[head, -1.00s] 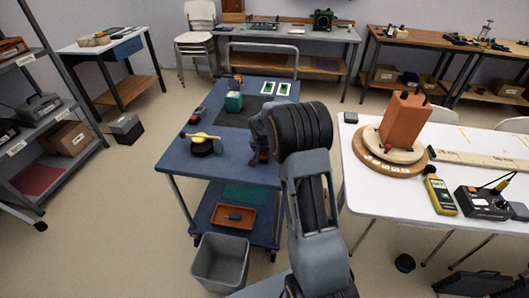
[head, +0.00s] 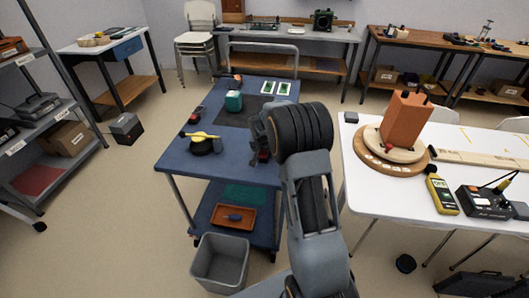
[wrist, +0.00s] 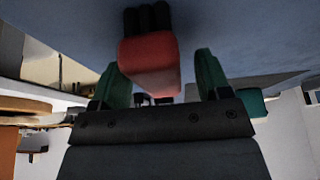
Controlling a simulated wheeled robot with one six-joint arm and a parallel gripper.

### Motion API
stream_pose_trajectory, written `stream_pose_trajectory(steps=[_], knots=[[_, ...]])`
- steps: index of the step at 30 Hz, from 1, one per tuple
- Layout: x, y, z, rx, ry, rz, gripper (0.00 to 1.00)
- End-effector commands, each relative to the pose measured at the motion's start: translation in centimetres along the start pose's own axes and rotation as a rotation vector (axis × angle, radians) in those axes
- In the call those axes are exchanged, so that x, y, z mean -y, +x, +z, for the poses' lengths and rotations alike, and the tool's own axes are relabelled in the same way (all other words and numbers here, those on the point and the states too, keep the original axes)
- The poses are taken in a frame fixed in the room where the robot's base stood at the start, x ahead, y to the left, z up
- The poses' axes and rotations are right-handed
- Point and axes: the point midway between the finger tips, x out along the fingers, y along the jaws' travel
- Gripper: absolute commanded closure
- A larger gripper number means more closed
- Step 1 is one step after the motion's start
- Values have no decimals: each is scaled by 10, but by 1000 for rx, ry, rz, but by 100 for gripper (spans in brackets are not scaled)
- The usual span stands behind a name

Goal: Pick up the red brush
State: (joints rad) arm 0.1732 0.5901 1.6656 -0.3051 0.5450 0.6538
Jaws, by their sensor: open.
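The red brush (wrist: 150,62), a red block with black bristles, is between the two green fingers of my gripper (wrist: 160,62) in the wrist view. Gaps show on both sides of it, so the fingers are open and apart from it. Its far end is partly hidden behind the gripper body. In the head view my gripper (head: 261,148) is over the right edge of the blue cart (head: 232,150), mostly hidden by my wrist. A bit of red shows there.
A teal box (head: 233,101), a yellow-and-black tool (head: 202,142) and small items lie on the cart. A grey bin (head: 220,262) stands on the floor in front. A white table (head: 385,190) with an orange block (head: 405,120) is to the right.

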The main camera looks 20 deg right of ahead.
Motion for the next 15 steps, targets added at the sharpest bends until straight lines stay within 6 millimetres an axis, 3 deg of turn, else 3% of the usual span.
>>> stream_pose_trajectory(steps=[8,15], knots=[[0,0,0,0,0,0,30],[0,0,0,0,0,0,52]])
